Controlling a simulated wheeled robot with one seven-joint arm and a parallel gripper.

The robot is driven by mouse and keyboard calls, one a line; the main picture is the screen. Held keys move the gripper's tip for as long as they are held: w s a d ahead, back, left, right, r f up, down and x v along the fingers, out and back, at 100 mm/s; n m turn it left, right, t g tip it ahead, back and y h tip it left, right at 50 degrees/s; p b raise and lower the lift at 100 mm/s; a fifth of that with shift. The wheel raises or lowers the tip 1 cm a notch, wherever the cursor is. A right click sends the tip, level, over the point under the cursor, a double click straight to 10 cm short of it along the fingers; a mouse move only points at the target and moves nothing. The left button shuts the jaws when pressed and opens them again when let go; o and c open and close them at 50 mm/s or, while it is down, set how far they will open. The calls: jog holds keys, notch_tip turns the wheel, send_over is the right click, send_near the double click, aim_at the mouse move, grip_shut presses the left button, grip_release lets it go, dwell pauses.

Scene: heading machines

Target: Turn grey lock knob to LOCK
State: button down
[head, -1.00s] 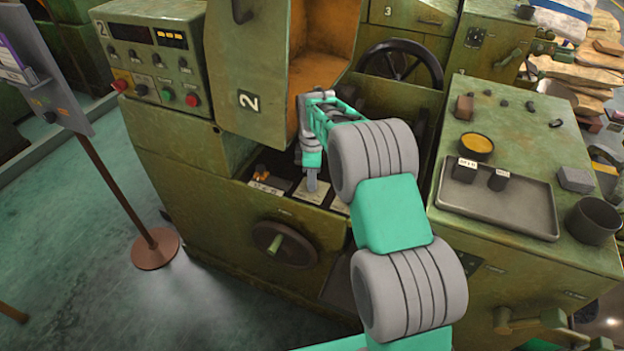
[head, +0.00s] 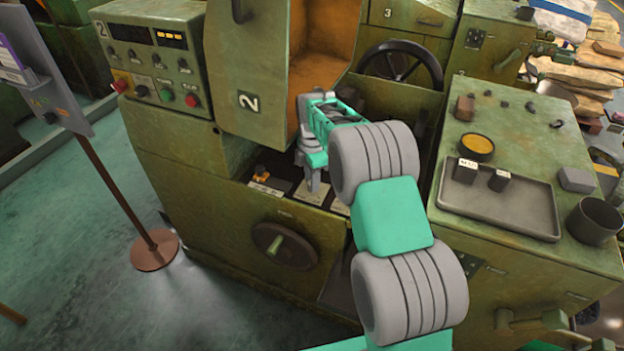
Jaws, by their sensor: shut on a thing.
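My gripper (head: 313,186) reaches down to the narrow ledge of the green machine, below the open orange-lined compartment. Its fingers are shut at a pale label plate (head: 312,195), the middle one of the row on the ledge. The grey lock knob is hidden between and behind the fingers, so its pointer and the LOCK mark cannot be read. A small dark knob with orange marks (head: 262,174) stands apart on the ledge, left of my gripper.
A dark round disc with a green handle (head: 280,246) is on the machine's front, below the ledge. A raised green door (head: 250,75) marked 2 hangs left of my wrist. A black handwheel (head: 400,68) is behind my arm. A grey tray (head: 520,210) lies at right.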

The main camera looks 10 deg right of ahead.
jog(key=shift+r, duration=0.1)
jog(key=c, duration=1.1)
grip_release()
notch_tip(320, 180, up, 7)
jog(key=shift+r+b, duration=0.1)
jog(key=shift+b, duration=0.25)
jog(key=shift+r, duration=0.25)
